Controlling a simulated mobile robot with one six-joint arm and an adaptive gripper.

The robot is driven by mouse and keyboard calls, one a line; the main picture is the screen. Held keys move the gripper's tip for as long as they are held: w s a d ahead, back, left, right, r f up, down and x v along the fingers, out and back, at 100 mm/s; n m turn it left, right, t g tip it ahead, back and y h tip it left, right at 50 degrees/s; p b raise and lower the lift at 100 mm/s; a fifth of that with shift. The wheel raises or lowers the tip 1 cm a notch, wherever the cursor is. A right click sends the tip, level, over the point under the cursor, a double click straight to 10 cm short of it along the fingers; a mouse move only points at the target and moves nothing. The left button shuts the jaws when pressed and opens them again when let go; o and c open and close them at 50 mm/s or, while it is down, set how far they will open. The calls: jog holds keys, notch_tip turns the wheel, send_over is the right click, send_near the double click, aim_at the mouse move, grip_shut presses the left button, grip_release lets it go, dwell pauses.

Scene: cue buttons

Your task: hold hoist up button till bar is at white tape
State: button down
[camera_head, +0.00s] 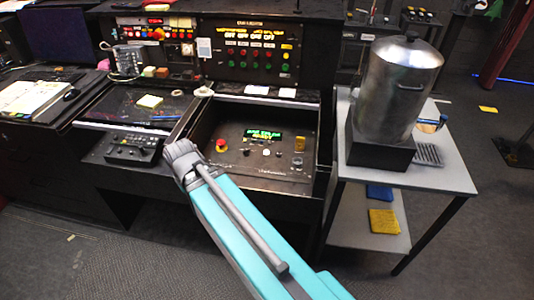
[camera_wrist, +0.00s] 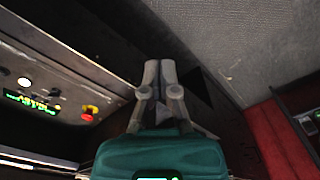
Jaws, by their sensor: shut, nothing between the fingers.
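My gripper (camera_wrist: 160,66) shows in the wrist view with its two grey fingers together and nothing between them. In the head view the grey end of my arm is at the left edge of the lower control panel (camera_head: 240,165). That panel carries a red stop button (camera_head: 221,145), a lit green display (camera_head: 262,134) and several small buttons and knobs. In the wrist view the red stop button (camera_wrist: 90,112) and the display (camera_wrist: 33,103) lie left of the fingers, apart from them. I cannot read which button is hoist up. I cannot make out the bar or white tape.
An upright panel (camera_head: 250,58) with rows of red and green buttons stands behind. A side table (camera_head: 440,175) at right holds a large metal pot (camera_head: 397,90). A keypad box (camera_head: 133,148) and papers (camera_head: 35,98) lie left. Carpeted floor is open in front.

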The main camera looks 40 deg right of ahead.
jog(key=w+d+f+m+t+y+b, duration=0.15)
jog(key=w+d+f+b, duration=0.25)
jog(key=w+d, duration=0.45)
jog(key=m+t+b, duration=0.4)
jog(key=t+b, duration=0.3)
jog(key=b, duration=0.2)
send_over(267, 153)
notch_tip(267, 153, down, 3)
jog(key=shift+f+y, duration=0.1)
jog(key=shift+y, duration=0.35)
jog(key=shift+f, duration=0.1)
notch_tip(267, 153, down, 9)
jog(key=b, duration=0.8)
jog(key=shift+r, duration=0.2)
